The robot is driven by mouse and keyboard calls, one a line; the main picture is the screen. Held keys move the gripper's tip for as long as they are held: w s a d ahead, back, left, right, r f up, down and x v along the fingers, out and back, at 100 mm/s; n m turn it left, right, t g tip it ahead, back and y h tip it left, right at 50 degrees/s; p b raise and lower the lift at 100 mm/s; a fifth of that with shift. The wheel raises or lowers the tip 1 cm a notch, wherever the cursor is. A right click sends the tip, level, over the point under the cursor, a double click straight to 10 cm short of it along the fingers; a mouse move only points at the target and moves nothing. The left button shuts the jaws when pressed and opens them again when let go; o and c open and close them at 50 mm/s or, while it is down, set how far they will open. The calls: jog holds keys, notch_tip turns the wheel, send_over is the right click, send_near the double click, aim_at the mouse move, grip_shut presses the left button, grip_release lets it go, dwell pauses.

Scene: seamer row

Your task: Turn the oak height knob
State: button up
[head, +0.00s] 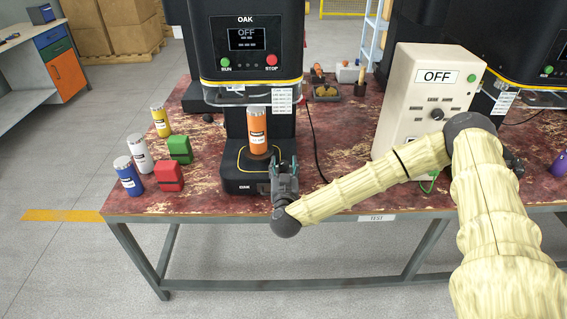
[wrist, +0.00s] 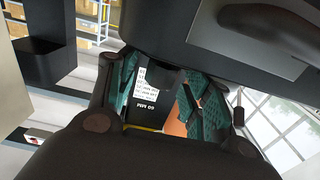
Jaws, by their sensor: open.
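The black OAK seamer (head: 245,22) stands mid-table, its display reading OFF. An orange can (head: 257,132) stands upright on its round plate. A small dark round knob-like part (head: 207,118) shows left of the seamer's column; I cannot tell if it is the height knob. My gripper (head: 284,168) is open and empty at the front right of the seamer's base, in front of the can. In the wrist view the teal finger pads (wrist: 161,92) are spread apart, with a white label (wrist: 146,88) and a bit of orange beyond them.
Left on the table (head: 330,190) are white (head: 140,153), blue (head: 128,176) and yellow (head: 161,120) cans, plus green (head: 180,150) and red (head: 168,175) blocks. A beige control box (head: 425,105) reading OFF stands right. A black cable runs between seamer and box.

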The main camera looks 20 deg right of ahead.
jog(key=shift+w+d, duration=0.2)
jog(key=shift+w, duration=0.45)
jog(key=shift+c, duration=0.4)
jog(key=c, duration=1)
